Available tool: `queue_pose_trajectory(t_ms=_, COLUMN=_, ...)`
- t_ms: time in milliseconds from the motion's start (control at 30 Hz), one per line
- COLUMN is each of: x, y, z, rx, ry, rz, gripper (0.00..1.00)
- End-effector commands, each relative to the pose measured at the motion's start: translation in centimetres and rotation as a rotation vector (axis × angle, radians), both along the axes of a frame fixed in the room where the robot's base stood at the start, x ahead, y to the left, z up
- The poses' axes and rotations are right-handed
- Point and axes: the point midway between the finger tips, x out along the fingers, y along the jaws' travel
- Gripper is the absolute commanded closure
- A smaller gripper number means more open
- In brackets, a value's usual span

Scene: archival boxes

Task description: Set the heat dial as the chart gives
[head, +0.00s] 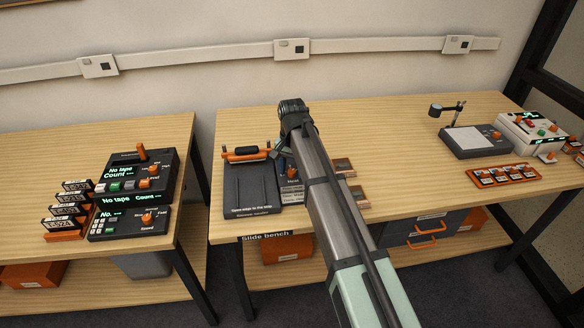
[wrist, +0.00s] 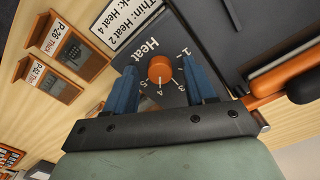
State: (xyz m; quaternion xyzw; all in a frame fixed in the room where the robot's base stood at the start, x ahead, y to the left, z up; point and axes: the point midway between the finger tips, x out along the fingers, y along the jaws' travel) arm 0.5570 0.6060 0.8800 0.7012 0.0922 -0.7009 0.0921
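The orange heat dial (wrist: 161,69) sits on a dark panel marked "Heat", with numbers around it; 1, 3, 4 and 5 are readable. I cannot tell its exact setting. My gripper (wrist: 164,82) has its blue fingers apart, one on each side of the dial, with gaps showing between fingers and knob. The white chart (wrist: 122,22) beside it is partly cut off; it reads "Thin: Heat 2" and a line ending "k: Heat 4". In the head view the dial (head: 293,173) shows beside the slide mounter (head: 252,188), under my arm.
Wooden slide holders (wrist: 74,49) labelled P-26 and P-41 lie beside the panel. An orange slide tray (head: 504,175), a grey viewer (head: 475,141) and a white control box (head: 530,132) stand at the right. Tape decks (head: 130,200) stand on the left bench. The bench centre-right is clear.

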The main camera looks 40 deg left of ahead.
Motion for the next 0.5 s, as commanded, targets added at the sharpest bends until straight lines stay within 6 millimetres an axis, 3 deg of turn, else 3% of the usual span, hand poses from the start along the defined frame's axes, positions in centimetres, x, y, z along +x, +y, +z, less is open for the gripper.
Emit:
queue_pose_trajectory(t_ms=267, x=0.0, y=0.0, z=0.2, rx=0.000, ry=0.000, rz=0.000, gripper=0.45)
queue_pose_trajectory(t_ms=500, x=0.0, y=0.1, z=2.8, rx=0.001, ry=-0.001, rz=0.000, gripper=0.45)
